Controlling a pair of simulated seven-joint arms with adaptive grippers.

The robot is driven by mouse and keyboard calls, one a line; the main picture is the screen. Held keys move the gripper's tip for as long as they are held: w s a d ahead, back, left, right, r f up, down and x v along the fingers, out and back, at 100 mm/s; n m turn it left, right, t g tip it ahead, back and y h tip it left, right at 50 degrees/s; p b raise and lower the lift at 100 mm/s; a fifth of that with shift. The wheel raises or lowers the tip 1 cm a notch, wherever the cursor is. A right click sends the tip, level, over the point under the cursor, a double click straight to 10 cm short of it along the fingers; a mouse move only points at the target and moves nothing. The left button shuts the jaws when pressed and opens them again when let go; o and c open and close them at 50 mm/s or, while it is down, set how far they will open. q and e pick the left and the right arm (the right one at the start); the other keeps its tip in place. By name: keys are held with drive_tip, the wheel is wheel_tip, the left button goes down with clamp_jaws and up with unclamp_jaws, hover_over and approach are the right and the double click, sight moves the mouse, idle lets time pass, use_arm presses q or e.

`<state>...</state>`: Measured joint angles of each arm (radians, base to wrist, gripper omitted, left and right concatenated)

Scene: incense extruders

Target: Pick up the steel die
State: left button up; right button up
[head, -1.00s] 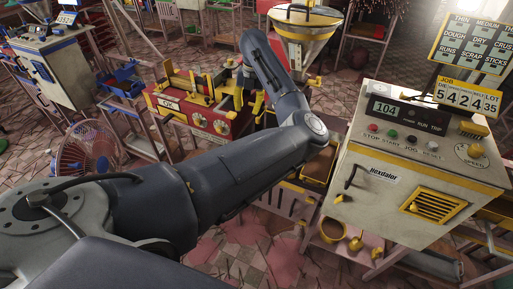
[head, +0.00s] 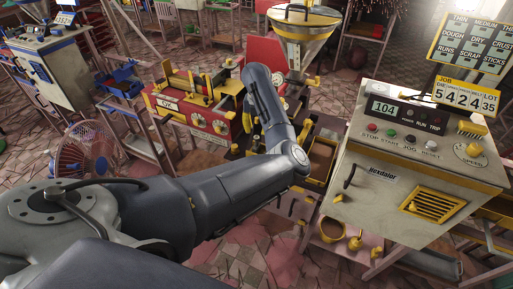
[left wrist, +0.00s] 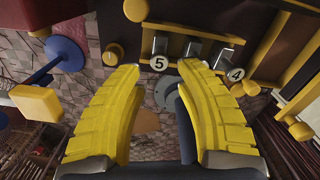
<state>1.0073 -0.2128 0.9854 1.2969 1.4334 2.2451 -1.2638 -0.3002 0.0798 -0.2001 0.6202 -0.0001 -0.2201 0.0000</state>
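My left gripper (left wrist: 159,74) shows in the left wrist view as two yellow ribbed fingers, spread apart with nothing held between them. Beyond and between the fingertips is a round grey metal piece (left wrist: 165,92); I cannot tell for sure whether it is the steel die. Just past the fingertips, several grey metal blocks (left wrist: 193,48) sit along a dark and yellow rack, by round tags numbered 5 (left wrist: 159,64) and 4 (left wrist: 236,74). In the head view my left arm hides most of its gripper and the spot in front of it. My right gripper is not in view.
The red and yellow extruder (head: 190,110) stands behind my left arm, with a steel hopper (head: 301,40) at the back. The cream control cabinet (head: 400,165) is close on the right. A yellow-edged tray (head: 322,160) lies between. A fan (head: 82,160) stands at left.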

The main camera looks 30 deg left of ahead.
sight(257, 137)
use_arm(q)
drive_tip(key=shift+f, duration=2.85)
clamp_jaws()
